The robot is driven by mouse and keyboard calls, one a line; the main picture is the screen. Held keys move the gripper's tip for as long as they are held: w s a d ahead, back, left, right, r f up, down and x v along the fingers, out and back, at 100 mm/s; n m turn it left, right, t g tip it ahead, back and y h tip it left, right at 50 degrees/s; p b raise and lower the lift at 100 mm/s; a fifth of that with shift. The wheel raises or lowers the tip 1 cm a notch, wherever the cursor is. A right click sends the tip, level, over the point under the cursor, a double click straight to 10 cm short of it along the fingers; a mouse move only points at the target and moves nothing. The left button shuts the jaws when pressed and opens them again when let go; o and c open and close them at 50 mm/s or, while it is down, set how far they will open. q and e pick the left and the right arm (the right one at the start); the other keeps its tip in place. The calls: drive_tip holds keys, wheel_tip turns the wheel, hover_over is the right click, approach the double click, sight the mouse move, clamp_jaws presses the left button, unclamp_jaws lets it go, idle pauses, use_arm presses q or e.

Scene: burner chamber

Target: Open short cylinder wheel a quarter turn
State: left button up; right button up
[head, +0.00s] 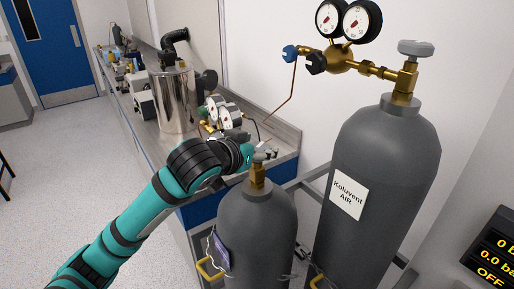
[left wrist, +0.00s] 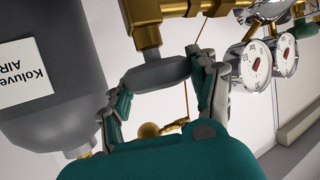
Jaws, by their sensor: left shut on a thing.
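The short grey cylinder (head: 258,225) stands upright in front of the bench, with a brass valve (head: 258,178) on top. My left gripper (head: 250,155) is at the top of this valve, where its own wrist hides much of the wheel. In the left wrist view the grey wheel (left wrist: 158,72) sits between the two fingers of my left gripper (left wrist: 163,78), which is shut on it. The brass valve stem (left wrist: 147,35) shows beyond the wheel. My right gripper is in neither view.
The tall cylinder (head: 375,175) labelled Koluvent AIR stands close on the right, with its own grey wheel (head: 415,48) and gauges (head: 345,20). Smaller gauges (head: 222,112) sit just behind my left gripper. A bench (head: 150,130) with a metal vessel (head: 174,100) runs behind; open floor lies left.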

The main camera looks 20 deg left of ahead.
sight(257, 147)
use_arm(q)
drive_tip(key=n+y, duration=0.3)
drive_tip(key=y, duration=0.1)
drive_tip(key=shift+d+n, duration=0.15)
drive_tip(key=shift+n, duration=0.25)
drive_tip(key=n+g+y, duration=0.1)
drive_tip(key=n+y, duration=0.2)
drive_tip(key=y, duration=0.1)
drive_tip(key=shift+n, duration=0.3)
drive_tip(key=n+g+y+b, duration=0.1)
drive_tip(key=n+g+y, duration=0.2)
drive_tip(key=n+y, duration=0.2)
drive_tip(key=shift+g, duration=0.4)
drive_tip(key=shift+y, duration=0.3)
drive_tip(key=o, duration=1.2)
drive_tip(key=shift+c, duration=0.2)
wheel_tip(257, 147, up, 10)
